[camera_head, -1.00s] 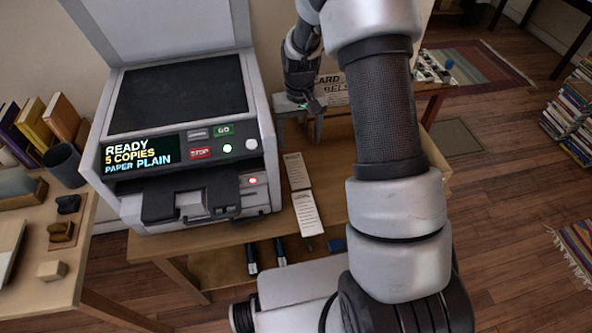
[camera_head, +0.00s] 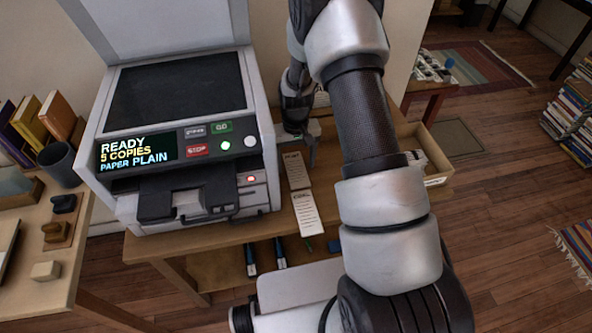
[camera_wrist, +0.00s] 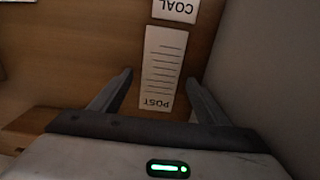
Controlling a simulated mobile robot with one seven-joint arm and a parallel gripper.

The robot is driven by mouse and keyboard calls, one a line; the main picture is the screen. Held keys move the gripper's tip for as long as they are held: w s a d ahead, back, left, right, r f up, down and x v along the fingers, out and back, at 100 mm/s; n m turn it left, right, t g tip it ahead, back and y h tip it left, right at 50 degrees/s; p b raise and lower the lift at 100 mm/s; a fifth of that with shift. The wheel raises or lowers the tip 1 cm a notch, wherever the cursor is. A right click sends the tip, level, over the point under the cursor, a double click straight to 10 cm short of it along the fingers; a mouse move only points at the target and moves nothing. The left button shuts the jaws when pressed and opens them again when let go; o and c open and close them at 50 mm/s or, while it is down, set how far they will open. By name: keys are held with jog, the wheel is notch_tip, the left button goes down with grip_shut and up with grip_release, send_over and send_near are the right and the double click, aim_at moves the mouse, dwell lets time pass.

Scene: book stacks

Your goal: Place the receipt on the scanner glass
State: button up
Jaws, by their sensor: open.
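Two white paper slips with printed lines lie end to end on the wooden table, right of the scanner. The farther slip (camera_head: 296,172) is headed POST in the wrist view (camera_wrist: 163,65). The nearer slip (camera_head: 307,215) is headed COAL there (camera_wrist: 175,9). I cannot tell which is the receipt. My gripper (camera_head: 298,151) is open and empty at the far end of the POST slip. In the wrist view its fingers (camera_wrist: 160,78) stand either side of that slip, apart from it. The scanner's dark glass (camera_head: 180,84) is bare, with its lid (camera_head: 160,25) raised.
The scanner's front panel (camera_head: 138,152) reads READY, 5 COPIES, PAPER PLAIN. A wooden box (camera_head: 437,181) stands at the table's right, behind my arm. A side desk (camera_head: 40,292) with a dark cup (camera_head: 61,163) and books is at left.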

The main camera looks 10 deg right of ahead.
jog(key=c, duration=1.2)
jog(key=shift+r, duration=0.15)
notch_tip(320, 180, up, 28)
jog(key=p, duration=0.4)
jog(key=s+r+p, duration=0.2)
jog(key=s+p, duration=0.2)
jog(key=s, duration=0.2)
jog(key=shift+s+p, duration=0.35)
jog(key=shift+p, duration=0.05)
jog(key=s+r+p, duration=0.1)
jog(key=p, duration=0.6)
jog(key=shift+s, duration=0.4)
jog(key=shift+w, duration=0.1)
